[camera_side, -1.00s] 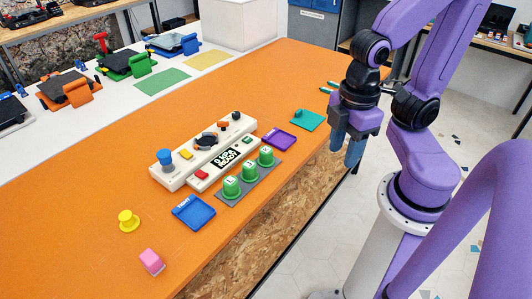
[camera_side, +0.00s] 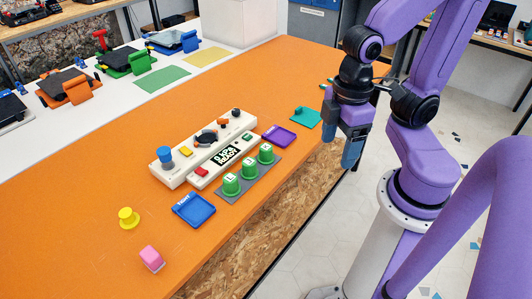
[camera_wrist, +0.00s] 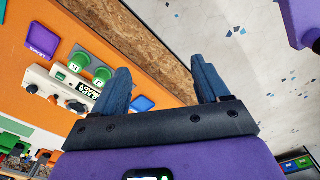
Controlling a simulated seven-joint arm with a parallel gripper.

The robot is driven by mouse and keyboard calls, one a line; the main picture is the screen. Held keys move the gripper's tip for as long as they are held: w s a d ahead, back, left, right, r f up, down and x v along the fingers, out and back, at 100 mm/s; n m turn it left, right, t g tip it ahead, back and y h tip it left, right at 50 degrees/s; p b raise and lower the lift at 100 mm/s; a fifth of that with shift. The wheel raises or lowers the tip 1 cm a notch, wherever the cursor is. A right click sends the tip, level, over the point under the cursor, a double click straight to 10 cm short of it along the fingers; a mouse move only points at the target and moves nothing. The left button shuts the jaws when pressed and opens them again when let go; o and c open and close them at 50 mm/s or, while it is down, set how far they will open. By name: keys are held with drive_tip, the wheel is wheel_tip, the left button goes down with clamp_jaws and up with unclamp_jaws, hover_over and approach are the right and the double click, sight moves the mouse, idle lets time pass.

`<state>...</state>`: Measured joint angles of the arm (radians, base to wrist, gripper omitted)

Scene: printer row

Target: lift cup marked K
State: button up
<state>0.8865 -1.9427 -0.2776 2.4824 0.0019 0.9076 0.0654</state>
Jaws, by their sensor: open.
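Three green cups stand upright in a row on a dark grey mat (camera_side: 222,197) in the side view: a near cup (camera_side: 231,185), a middle cup (camera_side: 249,170) and a far cup (camera_side: 265,154). Each has a letter on its pale top, too small to read surely, so I cannot tell which is K. My gripper (camera_side: 351,160) is open and empty, to the right of the cups and past the table's edge. In the wrist view, two of the cups (camera_wrist: 80,61) (camera_wrist: 102,75) show left of my gripper (camera_wrist: 160,66); the third seems hidden behind the left finger.
A cream control panel (camera_side: 183,179) with knobs and a display lies behind the cups. A blue tray (camera_side: 194,211), a purple tray (camera_side: 279,137) and a teal tray (camera_side: 305,119) lie nearby. A yellow knob (camera_side: 129,219) and a pink block (camera_side: 151,260) sit at the front left.

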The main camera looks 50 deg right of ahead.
drive_tip(key=w+m, duration=0.7)
drive_tip(key=m, duration=2)
hover_over(266, 146)
wheel_tip(266, 146, down, 6)
drive_tip(key=r, duration=0.1)
drive_tip(key=f, duration=1.1)
drive_tip(key=shift+s+d+f, duration=0.1)
drive_tip(key=shift+s+f, duration=0.15)
drive_tip(key=shift+f, duration=0.05)
drive_tip(key=shift+w+f, duration=0.15)
drive_tip(key=shift+f, duration=2.95)
drive_tip(key=c, duration=0.8)
